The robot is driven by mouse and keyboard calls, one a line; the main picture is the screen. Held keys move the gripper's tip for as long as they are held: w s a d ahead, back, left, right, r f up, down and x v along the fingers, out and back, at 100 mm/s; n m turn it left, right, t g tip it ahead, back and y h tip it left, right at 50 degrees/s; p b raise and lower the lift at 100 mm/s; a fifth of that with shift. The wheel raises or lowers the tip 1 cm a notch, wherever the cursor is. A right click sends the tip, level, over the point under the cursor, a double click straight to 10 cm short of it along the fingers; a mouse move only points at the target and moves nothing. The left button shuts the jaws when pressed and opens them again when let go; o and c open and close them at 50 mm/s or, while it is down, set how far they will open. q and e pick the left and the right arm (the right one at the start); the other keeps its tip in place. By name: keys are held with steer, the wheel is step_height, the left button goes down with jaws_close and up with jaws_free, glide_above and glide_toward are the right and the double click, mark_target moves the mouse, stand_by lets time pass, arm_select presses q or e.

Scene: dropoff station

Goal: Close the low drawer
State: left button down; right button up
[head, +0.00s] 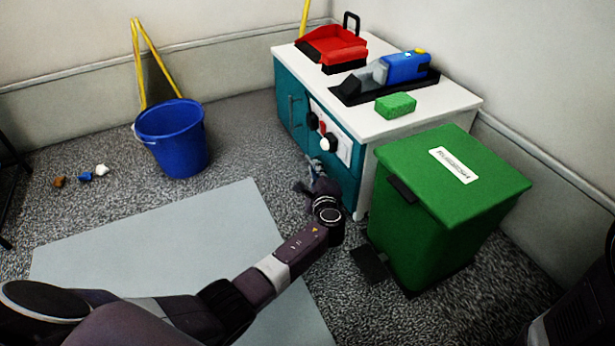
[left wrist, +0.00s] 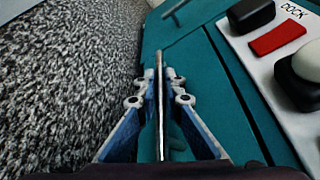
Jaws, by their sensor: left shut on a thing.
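The teal cabinet (head: 345,171) with a white top stands in the corner, its front facing left. My left gripper (head: 313,172) is low at the cabinet's front. In the left wrist view my left gripper (left wrist: 160,84) is shut on a thin metal bar (left wrist: 160,115), which looks like the low drawer's handle, with teal panel around it. The low drawer's front is largely hidden in the head view by my left gripper and arm. I cannot tell how far the drawer stands open. My right gripper is not in view.
A green bin (head: 440,220) stands close right of my left gripper. A blue bucket (head: 172,137) stands left on the carpet. A red dustpan (head: 331,44), a handheld vacuum (head: 403,67) and a green sponge (head: 395,105) are on the cabinet top. A grey mat (head: 160,240) lies on the floor.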

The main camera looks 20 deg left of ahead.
arm_select(q)
steer(key=shift+w+a+r, duration=0.2)
steer(key=shift+a+r, duration=0.05)
steer(key=shift+a, duration=0.05)
steer(key=c, duration=2.1)
jaws_free()
steer(key=shift+w+d, duration=0.15)
steer(key=shift+o, duration=0.3)
steer(key=shift+w+d+f, duration=0.15)
steer(key=shift+d, duration=0.05)
